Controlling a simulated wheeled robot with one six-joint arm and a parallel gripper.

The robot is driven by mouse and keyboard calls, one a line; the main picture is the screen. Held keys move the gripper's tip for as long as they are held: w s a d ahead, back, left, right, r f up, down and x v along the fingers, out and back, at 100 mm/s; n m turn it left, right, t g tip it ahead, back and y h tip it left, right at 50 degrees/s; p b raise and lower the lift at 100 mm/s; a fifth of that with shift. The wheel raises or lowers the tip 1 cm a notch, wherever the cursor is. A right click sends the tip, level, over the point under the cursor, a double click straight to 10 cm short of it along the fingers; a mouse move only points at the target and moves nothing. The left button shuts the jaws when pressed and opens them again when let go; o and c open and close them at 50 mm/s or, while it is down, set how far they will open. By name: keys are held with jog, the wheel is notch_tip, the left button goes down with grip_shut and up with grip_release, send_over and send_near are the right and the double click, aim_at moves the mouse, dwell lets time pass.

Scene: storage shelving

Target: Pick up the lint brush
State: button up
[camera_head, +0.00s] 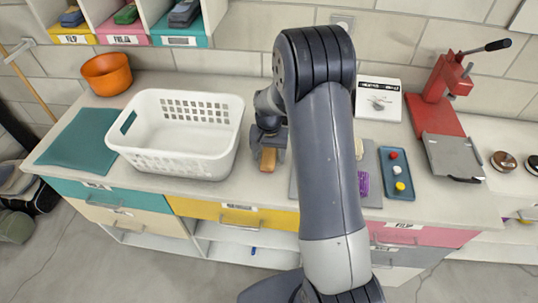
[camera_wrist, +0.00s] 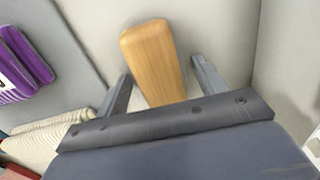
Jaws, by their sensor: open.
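A light wooden piece with a rounded end, which looks like the lint brush's handle (camera_wrist: 152,58), lies on the pale counter in the wrist view. It also shows below my gripper in the head view as a small tan shape (camera_head: 267,167). My gripper (camera_wrist: 161,72) is open and points down over it, one finger on each side, with gaps to both. In the head view my gripper (camera_head: 268,153) is just right of the white basket. The rest of the brush is hidden beneath the gripper body.
The white basket (camera_head: 190,163) stands close on the left. A grey mat (camera_wrist: 62,42) with a purple item (camera_wrist: 22,65) lies on the other side, partly behind my arm. A blue tray (camera_head: 397,160), a red press (camera_head: 437,105) and a white box (camera_head: 377,98) are farther right.

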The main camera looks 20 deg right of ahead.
aim_at(269, 152)
jog(key=c, duration=1.1)
notch_tip(269, 152, up, 10)
jog(key=shift+r+b, duration=0.1)
jog(key=shift+b, duration=0.8)
